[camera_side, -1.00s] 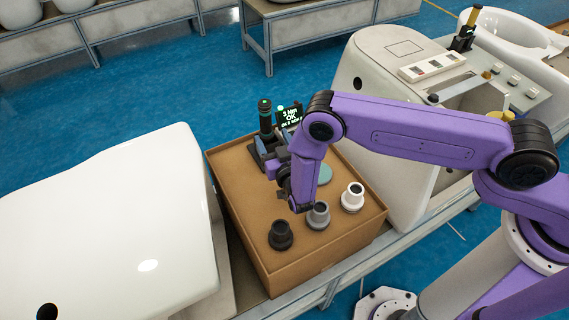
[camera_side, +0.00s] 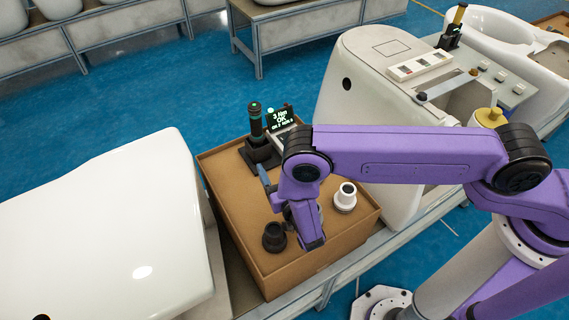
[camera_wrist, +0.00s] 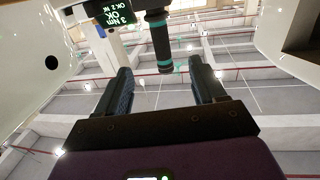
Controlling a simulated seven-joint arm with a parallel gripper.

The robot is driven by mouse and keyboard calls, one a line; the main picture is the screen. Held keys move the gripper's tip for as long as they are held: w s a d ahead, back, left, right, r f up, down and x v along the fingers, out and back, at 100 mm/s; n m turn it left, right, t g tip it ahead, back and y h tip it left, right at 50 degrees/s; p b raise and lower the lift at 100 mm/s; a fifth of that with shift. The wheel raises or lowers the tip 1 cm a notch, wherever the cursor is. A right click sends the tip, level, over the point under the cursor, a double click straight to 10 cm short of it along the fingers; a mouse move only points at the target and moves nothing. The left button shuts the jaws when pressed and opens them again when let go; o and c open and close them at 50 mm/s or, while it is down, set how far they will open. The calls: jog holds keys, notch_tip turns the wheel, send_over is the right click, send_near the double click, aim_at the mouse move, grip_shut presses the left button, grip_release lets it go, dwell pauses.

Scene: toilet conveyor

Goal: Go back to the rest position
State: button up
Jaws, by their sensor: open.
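My gripper (camera_side: 266,178) is over the cardboard box in the side view, with one blue-grey finger showing beside the purple wrist. In the wrist view the two dark fingers of the gripper (camera_wrist: 160,68) stand wide apart with nothing between them. A dark driver-like tool (camera_side: 256,122) with a green ring stands upright in a black holder on the box, behind my gripper and apart from it. The tool (camera_wrist: 160,42) also shows beyond the fingers in the wrist view. A small screen (camera_side: 280,118) beside it reads "3 Nm OK".
The cardboard box (camera_side: 225,215) carries a black fitting (camera_side: 274,237) and a white fitting (camera_side: 345,197), both close to my wrist. A white toilet part (camera_side: 110,220) is at left.

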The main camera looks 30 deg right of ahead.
jog(key=w+a+r+n+g+y, duration=0.1)
jog(key=w+a+r+g+y, duration=0.3)
jog(key=a+r+g+y, duration=0.15)
jog(key=s+a+r+n+g+y, duration=0.2)
jog(key=s+r+n+g, duration=0.1)
jog(key=s+r+g, duration=0.15)
jog(key=s+d+r+n+g, duration=0.3)
jog(key=s+d+r, duration=0.1)
jog(key=s, duration=0.2)
jog(key=s+d+r+n+g, duration=0.2)
jog(key=s+d+r, duration=0.15)
jog(key=s, duration=0.35)
jog(key=s+d+r+n+g+h, duration=0.1)
jog(key=s+d+r+n+h, duration=0.1)
jog(key=s+d, duration=0.5)
jog(key=s+d+r+n+g+h, duration=0.1)
jog(key=s+d+r, duration=0.4)
jog(key=d, duration=1)
jog(key=s+n+h, duration=0.1)
jog(key=s+n, duration=0.1)
jog(key=s, duration=0.1)
jog(key=shift+d+g, duration=0.3)
